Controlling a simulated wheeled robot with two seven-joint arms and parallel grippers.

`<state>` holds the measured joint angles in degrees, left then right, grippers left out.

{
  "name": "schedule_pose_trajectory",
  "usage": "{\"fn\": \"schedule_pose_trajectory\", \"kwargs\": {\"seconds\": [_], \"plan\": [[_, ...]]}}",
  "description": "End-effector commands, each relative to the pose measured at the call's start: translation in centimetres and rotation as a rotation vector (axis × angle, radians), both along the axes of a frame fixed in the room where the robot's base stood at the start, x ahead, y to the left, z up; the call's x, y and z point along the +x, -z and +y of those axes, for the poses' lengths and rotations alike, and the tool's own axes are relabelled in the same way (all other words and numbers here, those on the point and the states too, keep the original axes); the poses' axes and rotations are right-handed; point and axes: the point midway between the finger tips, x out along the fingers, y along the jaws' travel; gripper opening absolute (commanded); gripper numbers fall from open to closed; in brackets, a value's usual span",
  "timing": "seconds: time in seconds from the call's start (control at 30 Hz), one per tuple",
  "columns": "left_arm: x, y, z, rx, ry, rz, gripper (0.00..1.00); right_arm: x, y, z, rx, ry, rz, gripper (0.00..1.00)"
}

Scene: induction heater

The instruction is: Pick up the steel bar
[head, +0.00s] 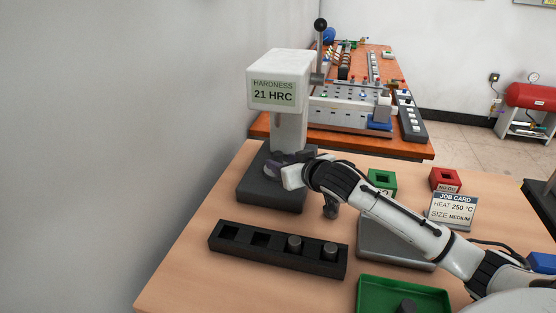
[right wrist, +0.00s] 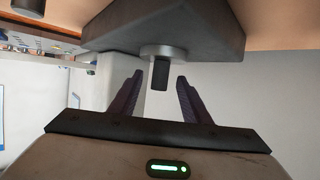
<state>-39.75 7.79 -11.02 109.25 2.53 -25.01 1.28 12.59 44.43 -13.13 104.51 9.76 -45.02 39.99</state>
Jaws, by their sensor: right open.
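A short dark steel bar (right wrist: 160,75) stands on the round grey anvil (right wrist: 163,51) of the hardness tester; the right wrist view is upside down, so it hangs downward there. My right gripper (right wrist: 159,82) is open, with one purple-grey finger on each side of the bar and gaps between. In the head view my right gripper (head: 274,169) is over the tester's dark base (head: 270,197), and the bar is hidden there. The tester's display (head: 274,92) reads 21 HRC. My left gripper is not in view.
A black rack (head: 225,242) holds two dark bars (head: 294,244). A green tray (head: 375,291) at the front holds another dark piece (head: 407,306). A green block (head: 382,182), a red block (head: 445,179) and a job card (head: 453,210) stand right. Bare wood lies left of the rack.

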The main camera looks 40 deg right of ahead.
Motion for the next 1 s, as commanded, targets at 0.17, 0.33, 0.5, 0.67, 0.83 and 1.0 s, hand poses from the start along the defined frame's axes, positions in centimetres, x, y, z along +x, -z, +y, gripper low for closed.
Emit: {"fn": "schedule_pose_trajectory", "kwargs": {"seconds": [0.17,0.33,0.5,0.67,0.83,1.0], "plan": [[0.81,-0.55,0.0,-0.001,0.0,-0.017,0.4,1.51,0.58,-0.17,0.0,0.0,-0.001,0.43],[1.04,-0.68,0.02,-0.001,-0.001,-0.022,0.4,1.63,0.67,-0.14,-0.001,-0.003,-0.001,0.43],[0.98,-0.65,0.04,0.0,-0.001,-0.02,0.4,1.61,0.67,-0.15,-0.001,-0.001,-0.001,0.28],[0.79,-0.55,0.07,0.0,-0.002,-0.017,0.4,1.6,0.67,-0.16,-0.001,-0.001,-0.001,0.01],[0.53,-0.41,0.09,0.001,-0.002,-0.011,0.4,1.63,0.51,-0.16,-0.001,-0.002,-0.004,0.0],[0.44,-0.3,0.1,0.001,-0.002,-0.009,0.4,1.57,0.4,-0.17,-0.001,-0.001,-0.004,0.0]]}}
